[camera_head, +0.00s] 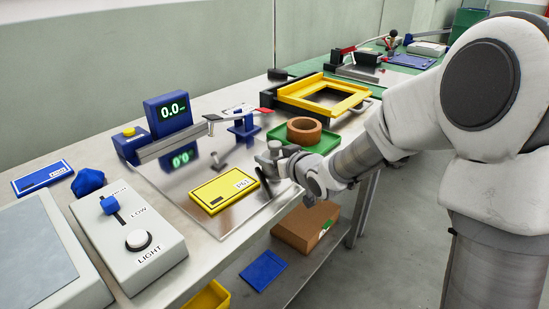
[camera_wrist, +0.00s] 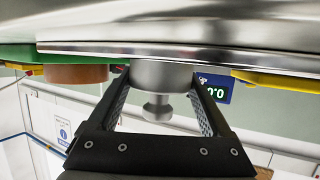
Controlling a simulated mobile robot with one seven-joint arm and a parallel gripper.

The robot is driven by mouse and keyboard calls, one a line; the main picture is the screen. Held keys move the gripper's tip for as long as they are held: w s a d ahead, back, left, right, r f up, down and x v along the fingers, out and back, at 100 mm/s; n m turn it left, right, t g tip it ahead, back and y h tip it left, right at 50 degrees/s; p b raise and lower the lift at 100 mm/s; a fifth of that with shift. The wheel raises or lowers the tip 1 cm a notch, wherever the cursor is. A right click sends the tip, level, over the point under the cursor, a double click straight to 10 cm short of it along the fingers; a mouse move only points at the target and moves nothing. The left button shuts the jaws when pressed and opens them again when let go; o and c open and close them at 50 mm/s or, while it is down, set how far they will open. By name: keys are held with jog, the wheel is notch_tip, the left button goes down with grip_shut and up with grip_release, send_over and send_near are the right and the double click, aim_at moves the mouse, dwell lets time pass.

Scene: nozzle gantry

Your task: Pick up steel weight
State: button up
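The steel weight (camera_wrist: 161,77) is a grey cylinder with a narrower knob. In the wrist view it appears upside down, against the underside-like edge of a shiny surface. In the head view the weight (camera_head: 272,152) stands upright near the right end of the metal plate, left of the green tray. My gripper (camera_wrist: 161,76) has its two dark fingers on either side of the weight's body. The fingertips lie very close to its sides; whether they press on it I cannot tell. In the head view my gripper (camera_head: 266,176) is partly hidden by my wrist.
A yellow block (camera_head: 222,191) lies on the metal plate (camera_head: 185,185), left of the weight. A brown ring (camera_head: 304,130) sits in the green tray (camera_head: 322,145) behind it. A blue display (camera_head: 168,113) reads about 0.0. A yellow frame (camera_head: 320,95) stands farther back.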

aim_at(274, 143)
grip_shut()
jog(key=shift+w+r, duration=0.1)
jog(key=shift+r, duration=0.05)
jog(key=shift+r+p, duration=0.4)
jog(key=shift+r, duration=0.25)
notch_tip(274, 143, up, 3)
jog(key=shift+r+p, duration=0.1)
jog(key=shift+p, duration=0.7)
jog(key=d+r+p, duration=0.6)
jog(key=d, duration=0.5)
jog(key=shift+s+d+r+p, duration=0.2)
jog(key=shift+s+d+p, duration=0.05)
jog(key=shift+d+p, duration=0.1)
